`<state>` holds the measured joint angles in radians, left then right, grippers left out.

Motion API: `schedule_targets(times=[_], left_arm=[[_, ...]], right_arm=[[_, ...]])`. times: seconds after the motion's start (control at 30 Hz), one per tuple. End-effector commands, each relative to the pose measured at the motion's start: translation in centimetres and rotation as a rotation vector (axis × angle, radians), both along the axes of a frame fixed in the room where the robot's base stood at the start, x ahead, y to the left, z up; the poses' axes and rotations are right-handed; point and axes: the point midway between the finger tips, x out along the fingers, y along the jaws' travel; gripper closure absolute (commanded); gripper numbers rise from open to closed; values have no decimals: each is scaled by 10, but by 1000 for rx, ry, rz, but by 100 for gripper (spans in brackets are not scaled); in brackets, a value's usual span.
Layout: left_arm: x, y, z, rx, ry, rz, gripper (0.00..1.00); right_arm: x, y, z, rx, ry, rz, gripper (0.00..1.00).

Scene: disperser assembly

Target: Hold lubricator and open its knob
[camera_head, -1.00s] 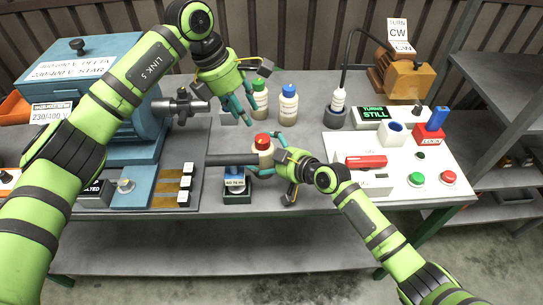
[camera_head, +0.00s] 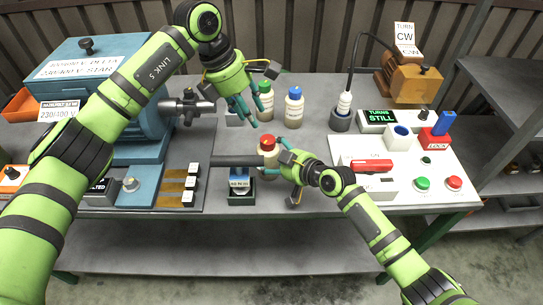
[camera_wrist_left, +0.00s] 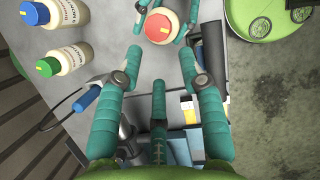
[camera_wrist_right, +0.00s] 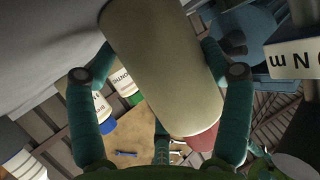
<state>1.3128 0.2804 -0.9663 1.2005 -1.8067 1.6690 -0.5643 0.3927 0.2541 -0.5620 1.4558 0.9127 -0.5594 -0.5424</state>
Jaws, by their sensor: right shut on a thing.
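The lubricator is a cream bottle (camera_head: 268,160) with a red knob (camera_head: 268,142) on top. My right gripper (camera_head: 280,158) is shut on the bottle's body from the right. In the right wrist view the bottle (camera_wrist_right: 160,65) lies between the fingers, with the red knob (camera_wrist_right: 205,142) at its lower end. My left gripper (camera_head: 248,112) is open and empty, above and left of the knob. In the left wrist view the knob (camera_wrist_left: 160,27), with a yellow mark, is beyond the open fingertips, apart from them.
A green-capped bottle (camera_head: 265,100) and a blue-capped bottle (camera_head: 294,108) stand behind the lubricator. A dark horizontal shaft (camera_head: 230,161) and a small device with a blue top (camera_head: 240,185) are close on its left. A white control panel (camera_head: 400,170) is on the right.

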Motion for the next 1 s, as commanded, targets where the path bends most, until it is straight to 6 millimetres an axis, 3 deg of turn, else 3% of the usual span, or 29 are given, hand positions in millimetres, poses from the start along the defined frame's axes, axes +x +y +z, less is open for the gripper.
schedule_targets(times=[0.1, 0.13, 0.17, 0.4, 0.57, 0.67, 1.0], left_arm=[[0, 0, 0, 0, 0, 0, 57], [0, 0, 0, 0, -1, 1, 45], [0, 0, 1, 0, -3, 5, 39], [-4, 6, 18, -18, -35, 150, 39], [-11, 6, 18, -35, -24, 223, 39], [-10, 2, 8, -38, -19, 233, 39], [-1, -22, -53, -38, -17, 231, 39]], right_arm=[[-1, 0, -1, 0, 4, 1, 75], [-1, 0, -1, 0, 4, 1, 75], [-1, 0, -1, 0, 4, 1, 75], [-1, 0, -2, -1, 5, 1, 75], [-1, 0, -2, -1, 5, 1, 75], [-1, 0, -2, -1, 5, 1, 75], [-1, 0, -2, -1, 5, 1, 75]])
